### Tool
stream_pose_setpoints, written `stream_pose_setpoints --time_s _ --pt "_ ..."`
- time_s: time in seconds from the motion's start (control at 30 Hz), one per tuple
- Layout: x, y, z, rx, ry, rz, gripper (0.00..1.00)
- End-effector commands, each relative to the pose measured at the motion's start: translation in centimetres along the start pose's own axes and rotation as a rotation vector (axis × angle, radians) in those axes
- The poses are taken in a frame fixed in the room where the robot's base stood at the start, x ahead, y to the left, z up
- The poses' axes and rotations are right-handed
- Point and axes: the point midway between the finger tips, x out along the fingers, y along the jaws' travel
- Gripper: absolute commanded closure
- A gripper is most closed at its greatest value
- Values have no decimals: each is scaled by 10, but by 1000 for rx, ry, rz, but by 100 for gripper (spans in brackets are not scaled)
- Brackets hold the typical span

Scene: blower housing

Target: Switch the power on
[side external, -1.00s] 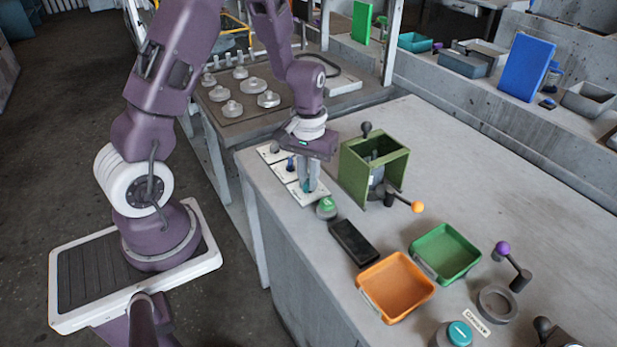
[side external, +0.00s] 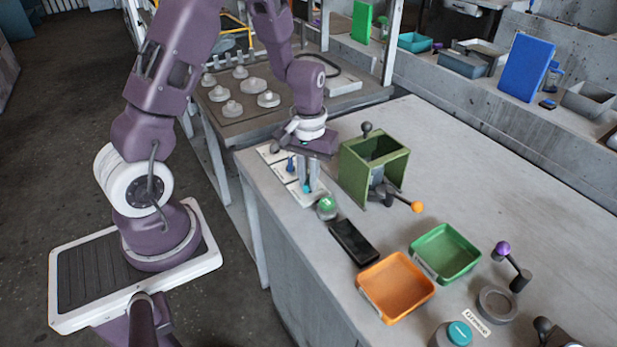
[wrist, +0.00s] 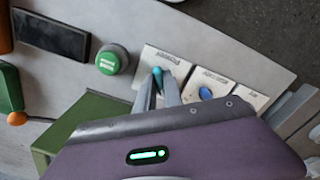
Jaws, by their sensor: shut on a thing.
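In the wrist view, a white plate (wrist: 176,62) carries a label that seems to read "Power". A small teal switch lever (wrist: 158,72) stands on it. My gripper (wrist: 166,88) is shut on this lever, with one finger on each side. The lever's base is partly hidden by the fingers. In the side view, my gripper (side external: 306,187) points down at the plate (side external: 309,199) near the bench's left edge, and a bit of teal shows at the fingertips.
Beside the plate are a green round button (side external: 327,204), a dark flat display (side external: 354,241) and a plate with a blue knob (wrist: 206,93). A green open housing (side external: 362,168) stands close to my gripper. Orange (side external: 366,306) and green (side external: 420,268) trays lie nearer the front.

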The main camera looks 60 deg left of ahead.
Motion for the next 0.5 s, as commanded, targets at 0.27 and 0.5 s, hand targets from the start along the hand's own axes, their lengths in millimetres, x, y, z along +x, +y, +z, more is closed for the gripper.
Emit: stream_pose_setpoints --time_s 0.27,0.5 --pt "-1 0 -2 -1 5 1 100" --pt "-1 0 -2 243 6 3 100"
